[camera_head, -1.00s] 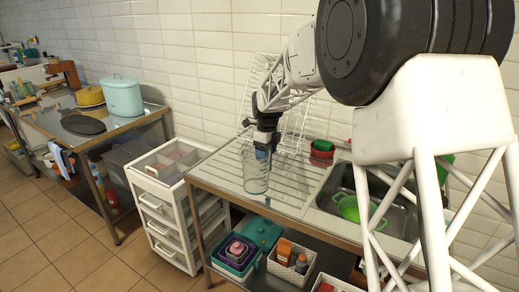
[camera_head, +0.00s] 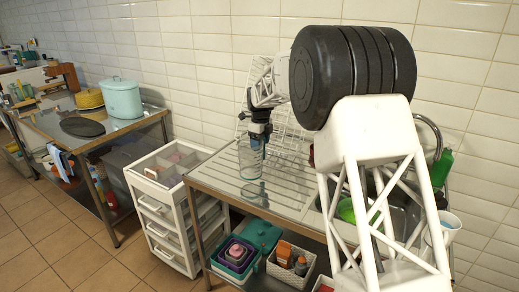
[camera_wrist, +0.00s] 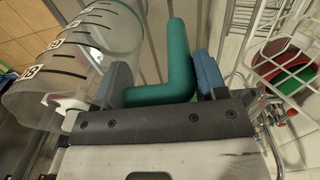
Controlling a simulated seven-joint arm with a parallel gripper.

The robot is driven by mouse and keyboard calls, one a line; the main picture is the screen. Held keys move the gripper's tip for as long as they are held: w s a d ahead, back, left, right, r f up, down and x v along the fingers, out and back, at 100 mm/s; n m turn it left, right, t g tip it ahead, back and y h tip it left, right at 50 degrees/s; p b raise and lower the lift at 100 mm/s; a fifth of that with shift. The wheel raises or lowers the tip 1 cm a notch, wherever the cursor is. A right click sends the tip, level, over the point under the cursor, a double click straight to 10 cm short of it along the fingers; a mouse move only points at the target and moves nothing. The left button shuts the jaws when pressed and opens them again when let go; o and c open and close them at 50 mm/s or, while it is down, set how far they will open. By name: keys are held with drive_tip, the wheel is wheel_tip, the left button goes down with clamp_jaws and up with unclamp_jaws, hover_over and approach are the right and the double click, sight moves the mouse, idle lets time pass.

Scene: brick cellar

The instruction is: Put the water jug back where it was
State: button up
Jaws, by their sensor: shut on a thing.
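The water jug (camera_head: 249,165) is clear, with dark measuring marks and a teal handle, and is upright at the left part of the ribbed metal drainboard in the head view. In the wrist view its clear body (camera_wrist: 75,65) lies at the left and the handle (camera_wrist: 178,55) passes between my fingers. My gripper (camera_head: 261,140) is shut on the handle; its blue pads show in the wrist view (camera_wrist: 158,88). I cannot tell whether the jug's base touches the drainboard (camera_head: 222,176).
A white wire rack (camera_head: 292,128) stands close behind and right of the jug. The sink with a green bowl (camera_head: 346,209) lies right, partly behind my arm. A white mug (camera_head: 450,224) and green bottle (camera_head: 441,168) stand further right. A white drawer cart (camera_head: 160,205) adjoins the left edge.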

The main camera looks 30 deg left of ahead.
drive_tip(key=shift+w+a+f, duration=0.1)
drive_tip(key=shift+w+a, duration=0.45)
drive_tip(key=shift+w, duration=0.1)
drive_tip(key=shift+f, duration=1.9)
drive_tip(key=o, duration=1.4)
drive_tip(key=shift+c, duration=0.2)
drive_tip(key=shift+w+r, duration=0.1)
drive_tip(key=shift+r, duration=6.05)
